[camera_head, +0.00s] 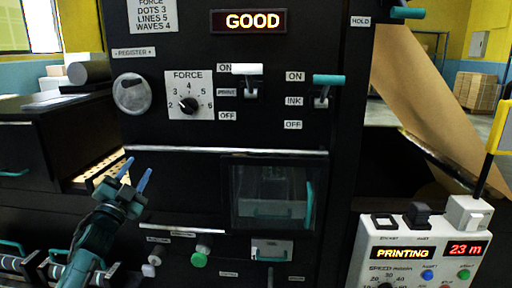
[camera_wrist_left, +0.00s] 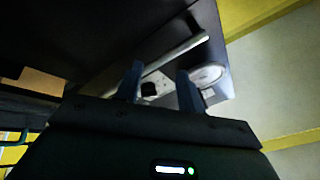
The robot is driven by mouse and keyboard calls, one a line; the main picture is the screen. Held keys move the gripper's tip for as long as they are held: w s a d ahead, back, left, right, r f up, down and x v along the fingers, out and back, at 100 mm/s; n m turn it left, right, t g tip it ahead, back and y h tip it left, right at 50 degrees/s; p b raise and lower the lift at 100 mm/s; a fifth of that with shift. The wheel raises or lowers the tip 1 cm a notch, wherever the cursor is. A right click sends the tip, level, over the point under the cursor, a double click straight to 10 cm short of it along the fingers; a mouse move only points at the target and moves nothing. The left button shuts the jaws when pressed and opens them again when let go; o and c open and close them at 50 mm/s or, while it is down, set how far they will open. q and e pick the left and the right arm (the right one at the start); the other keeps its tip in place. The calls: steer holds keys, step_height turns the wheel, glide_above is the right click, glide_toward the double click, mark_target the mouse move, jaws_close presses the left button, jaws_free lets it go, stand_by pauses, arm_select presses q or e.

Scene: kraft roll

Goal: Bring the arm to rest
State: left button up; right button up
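My left gripper (camera_head: 138,170) is in front of the black machine's lower left, below the register knob (camera_head: 132,93). Its two blue fingers are apart with nothing between them, and it touches nothing that I can see. In the left wrist view the gripper (camera_wrist_left: 158,78) is also open, with part of the machine front, a pale bar and a round silver knob (camera_wrist_left: 207,75) beyond the fingers. My left arm comes up from the lower left. My right gripper is not in view.
The black machine (camera_head: 180,50) has a lit "GOOD" sign (camera_head: 248,21), a force dial (camera_head: 188,104), a white-handled lever (camera_head: 247,70) and a teal-handled ink lever (camera_head: 327,79). A control box (camera_head: 420,245) reads "PRINTING" and "23 m". A brown paper web (camera_head: 425,95) slopes at right.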

arm_select(q)
steer(key=w+a+f+n+g+y, duration=0.2)
steer(key=a+f+n+g+y, duration=0.35)
steer(key=f+n, duration=0.4)
steer(key=s+d+f+g+h, duration=0.2)
steer(key=s+d+f, duration=0.55)
steer(key=f, duration=0.45)
steer(key=s+d+f+g+h, duration=0.1)
steer(key=s+d+f, duration=0.3)
steer(key=s, duration=0.6)
steer(key=s+d+f+g+h, duration=0.1)
steer(key=s+d+f, duration=0.4)
steer(key=s, duration=0.6)
steer(key=s+d+f+g+h, duration=0.1)
steer(key=s+d+f, duration=0.4)
steer(key=s, duration=0.6)
steer(key=shift+s+g, duration=0.15)
steer(key=shift+g, duration=0.5)
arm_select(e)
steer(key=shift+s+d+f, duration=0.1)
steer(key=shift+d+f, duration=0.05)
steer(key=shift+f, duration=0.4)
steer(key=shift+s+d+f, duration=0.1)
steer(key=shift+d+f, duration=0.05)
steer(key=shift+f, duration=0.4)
arm_select(q)
steer(key=shift+d, duration=0.15)
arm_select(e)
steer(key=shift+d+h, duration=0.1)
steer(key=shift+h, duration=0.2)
